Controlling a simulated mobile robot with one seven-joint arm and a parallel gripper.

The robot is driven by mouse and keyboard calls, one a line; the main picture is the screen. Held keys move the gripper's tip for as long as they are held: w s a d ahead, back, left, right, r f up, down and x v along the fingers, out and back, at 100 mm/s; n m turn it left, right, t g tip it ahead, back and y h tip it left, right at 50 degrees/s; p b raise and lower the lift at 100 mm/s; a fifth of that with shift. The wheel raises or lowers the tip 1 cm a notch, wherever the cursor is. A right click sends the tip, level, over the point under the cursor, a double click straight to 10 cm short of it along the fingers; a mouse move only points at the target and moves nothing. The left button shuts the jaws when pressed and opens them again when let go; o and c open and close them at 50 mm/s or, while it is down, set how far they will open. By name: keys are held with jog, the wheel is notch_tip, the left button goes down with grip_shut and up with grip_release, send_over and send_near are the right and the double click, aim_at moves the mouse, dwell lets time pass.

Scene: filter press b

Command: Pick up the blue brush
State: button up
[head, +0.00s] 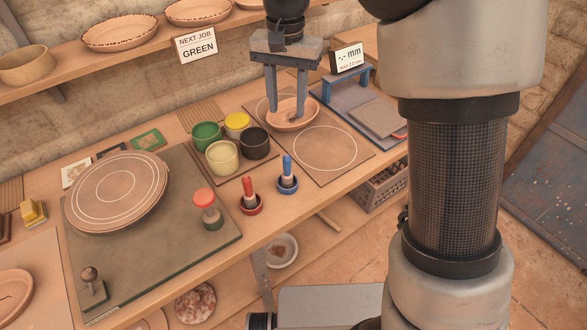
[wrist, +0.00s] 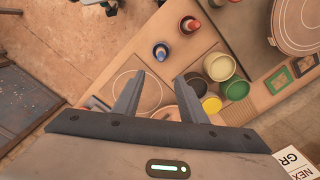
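The blue brush (head: 287,166) stands upright in a small dark-blue holder (head: 287,187) near the front edge of the bench, right of the red brush (head: 249,188). In the wrist view the blue brush (wrist: 160,51) shows beyond and between my fingertips, clear of them. My gripper (head: 286,113) points down, open and empty, behind the blue brush as the head view sees it. Its fingers overlap a shallow clay bowl (head: 293,122) there; I cannot tell the exact height above it. In the wrist view my gripper (wrist: 160,78) shows its two fingers spread apart.
Green (head: 206,135), yellow, cream and black pots stand left of the blue brush. A turntable with a round clay slab (head: 117,190) and a red-topped stamp (head: 207,208) is farther left. A circle-marked board (head: 325,148) lies right, mostly bare. A shelf with bowls runs behind.

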aim_at(287, 156)
notch_tip(287, 156, down, 18)
jog(key=shift+a+r, duration=0.15)
jog(key=shift+r, duration=0.05)
dwell(0.4)
grip_shut()
